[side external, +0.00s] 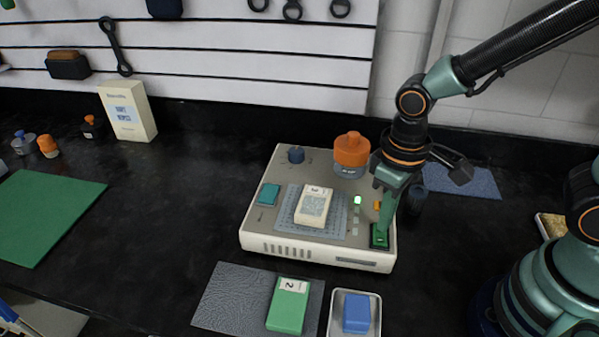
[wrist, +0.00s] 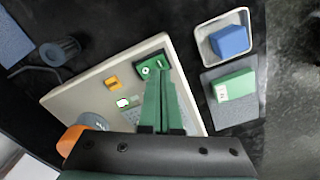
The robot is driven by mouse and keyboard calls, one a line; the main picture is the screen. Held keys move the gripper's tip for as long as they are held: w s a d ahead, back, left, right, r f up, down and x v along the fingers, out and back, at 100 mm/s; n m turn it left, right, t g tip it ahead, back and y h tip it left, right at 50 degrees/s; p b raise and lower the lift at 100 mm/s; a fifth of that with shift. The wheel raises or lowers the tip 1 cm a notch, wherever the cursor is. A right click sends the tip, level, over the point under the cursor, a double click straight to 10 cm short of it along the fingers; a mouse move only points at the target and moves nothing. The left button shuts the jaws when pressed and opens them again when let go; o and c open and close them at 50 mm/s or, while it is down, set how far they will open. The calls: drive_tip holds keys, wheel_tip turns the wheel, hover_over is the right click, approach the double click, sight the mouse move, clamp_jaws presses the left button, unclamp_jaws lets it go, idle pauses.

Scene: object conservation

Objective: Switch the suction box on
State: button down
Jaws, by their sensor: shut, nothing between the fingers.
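The suction box (side external: 262,225) is a beige unit in the middle of the bench. A white block with a label marked 3 (side external: 313,206) lies on its perforated grey plate (side external: 340,226). A small light (side external: 357,200) on its top glows green. A green rocker switch (side external: 379,241) sits at its front right corner and also shows in the wrist view (wrist: 151,68). My gripper (side external: 384,226) is shut and empty, pointing down with its tips at the switch. The fingers partly hide the switch, and I cannot tell for sure whether they touch it.
An orange-capped jar (side external: 352,150) stands on the box's back right. In front are a grey mat (side external: 225,300) with a green block (side external: 287,306) and a white tray (side external: 336,318) with a blue block (side external: 357,313). A dark cup (side external: 417,197) stands right of the box.

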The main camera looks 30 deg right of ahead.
sight(380, 240)
drive_tip(key=shift+r, duration=1.9)
drive_tip(key=w+d+r+m+t, duration=0.3)
drive_tip(key=d+r+t, duration=0.2)
drive_tip(key=d+r, duration=0.5)
drive_tip(key=shift+w+d+r+t, duration=0.2)
drive_tip(key=shift+d+t, duration=0.1)
drive_tip(key=shift+d, duration=0.05)
